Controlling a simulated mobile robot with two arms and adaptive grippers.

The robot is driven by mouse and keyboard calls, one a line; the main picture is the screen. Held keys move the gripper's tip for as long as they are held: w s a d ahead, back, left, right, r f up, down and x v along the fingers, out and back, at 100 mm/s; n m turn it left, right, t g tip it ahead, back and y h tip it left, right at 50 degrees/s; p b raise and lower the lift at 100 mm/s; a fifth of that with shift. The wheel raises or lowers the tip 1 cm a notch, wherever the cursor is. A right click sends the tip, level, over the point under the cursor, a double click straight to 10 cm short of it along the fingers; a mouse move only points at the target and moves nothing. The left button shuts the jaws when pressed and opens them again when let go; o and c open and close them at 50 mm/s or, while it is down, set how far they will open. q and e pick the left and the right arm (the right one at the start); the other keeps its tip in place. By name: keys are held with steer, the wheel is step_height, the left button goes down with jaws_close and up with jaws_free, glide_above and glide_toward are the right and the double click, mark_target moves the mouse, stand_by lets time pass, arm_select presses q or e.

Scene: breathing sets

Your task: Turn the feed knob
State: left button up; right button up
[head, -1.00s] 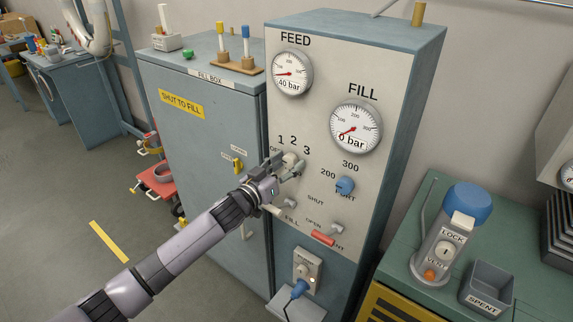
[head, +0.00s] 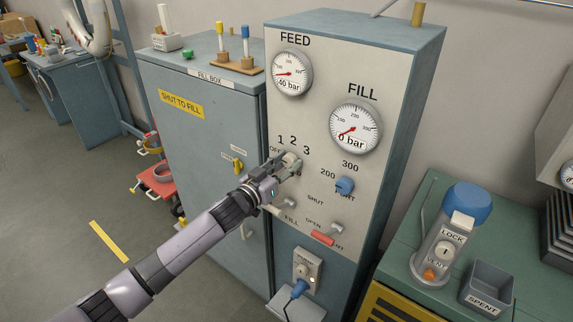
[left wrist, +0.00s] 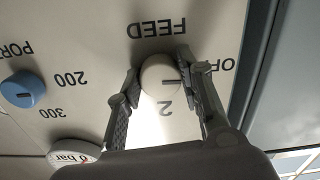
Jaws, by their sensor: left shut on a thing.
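The round cream feed knob (head: 291,158) sits on the pale panel (head: 318,95) below the numbers 1, 2 and 3. My left gripper (head: 285,164) is shut on it, with one finger on each side. In the left wrist view the knob (left wrist: 160,77) is between the fingers (left wrist: 160,88), and its dark pointer line points right, towards the OFF side. The 2 shows below it there; the right finger covers part of the OFF label. The feed gauge (head: 291,73) has a red needle at the low end. My right gripper is not in view.
A blue port knob (head: 345,186) is right of the feed knob. The fill gauge (head: 355,128) reads 0 bar. Small levers, one with a red handle (head: 323,239), stick out below. A green bench (head: 408,255) with a blue-topped canister (head: 450,235) stands at the right.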

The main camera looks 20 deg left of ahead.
arm_select(q)
steer(key=m, duration=0.3)
steer(key=shift+m, duration=0.4)
steer(key=m, duration=0.4)
steer(key=shift+m, duration=0.3)
steer(key=m, duration=0.4)
steer(key=shift+a+m, duration=0.1)
steer(key=shift+m, duration=2.1)
steer(key=o, duration=1.2)
steer(key=shift+c, duration=0.2)
